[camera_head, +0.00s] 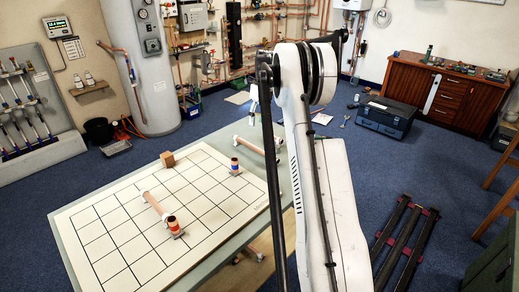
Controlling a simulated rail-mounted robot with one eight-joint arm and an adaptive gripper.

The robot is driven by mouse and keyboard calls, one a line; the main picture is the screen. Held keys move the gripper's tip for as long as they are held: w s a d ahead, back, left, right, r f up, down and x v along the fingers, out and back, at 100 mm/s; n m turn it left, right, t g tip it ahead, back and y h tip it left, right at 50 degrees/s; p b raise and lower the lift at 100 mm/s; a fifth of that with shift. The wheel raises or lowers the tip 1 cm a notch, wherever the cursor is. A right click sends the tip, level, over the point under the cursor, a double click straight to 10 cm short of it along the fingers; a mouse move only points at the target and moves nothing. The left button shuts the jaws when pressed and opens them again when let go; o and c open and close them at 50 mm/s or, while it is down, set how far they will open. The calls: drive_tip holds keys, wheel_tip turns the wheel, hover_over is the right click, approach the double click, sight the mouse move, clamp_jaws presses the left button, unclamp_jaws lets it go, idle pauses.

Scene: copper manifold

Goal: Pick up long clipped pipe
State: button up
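A long copper pipe (154,203) lies on the white gridded board (100,240), running diagonally. A white clip sits at its upper left end. Its lower right end meets a short copper fitting (173,224) with a red band, on a small pale base; whether they are joined I cannot tell. A second copper pipe (251,148) with a white clip (236,139) lies at the board's far right edge, partly hidden by my arm. A short copper piece with a blue band (235,167) stands on the board just below it. My gripper cannot be made out; my arm fills the centre right.
A small wooden block (167,159) sits at the board's far edge. A dark toolbox (386,117) stands on the blue floor, with dark rails (405,240) lying at right. Much of the board is clear.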

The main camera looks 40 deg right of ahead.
sight(255, 148)
drive_tip(key=f, duration=0.6)
drive_tip(key=a+f, duration=0.1)
drive_tip(key=f, duration=0.1)
drive_tip(key=shift+a+f, duration=0.1)
drive_tip(key=shift+f, duration=0.3)
drive_tip(key=shift+a+f, duration=0.2)
drive_tip(key=shift+f, duration=1.1)
drive_tip(key=shift+a+f, duration=0.15)
drive_tip(key=shift+f, duration=1.15)
clamp_jaws()
